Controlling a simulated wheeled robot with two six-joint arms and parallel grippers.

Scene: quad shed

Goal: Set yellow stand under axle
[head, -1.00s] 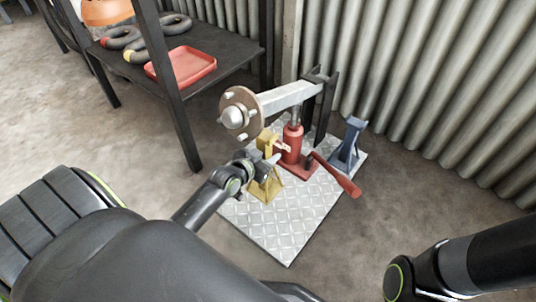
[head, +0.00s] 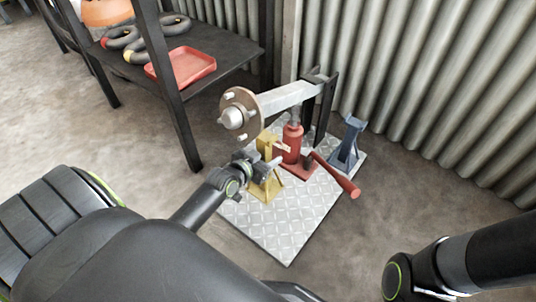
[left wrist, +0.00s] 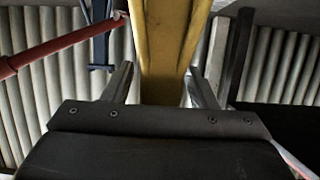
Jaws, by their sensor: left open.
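The yellow stand (head: 268,190) stands upright on the diamond-plate mat, under the hub end of the grey axle (head: 279,97). The axle carries a round hub (head: 238,117) with studs at its left end. My left gripper (head: 270,167) is at the near side of the stand and covers part of it. In the left wrist view the yellow stand (left wrist: 167,50) rises between the two open fingers (left wrist: 165,85), with gaps visible on both sides. Whether the stand's top touches the axle I cannot tell. My right gripper is out of view; only my right arm shows.
A red jack (head: 292,146) with a long red handle (head: 338,176) stands right of the yellow stand. A blue stand (head: 348,146) is at the mat's right edge. The mat (head: 288,232) is bare in front. A dark shelf (head: 228,62) holds a red tray (head: 181,68).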

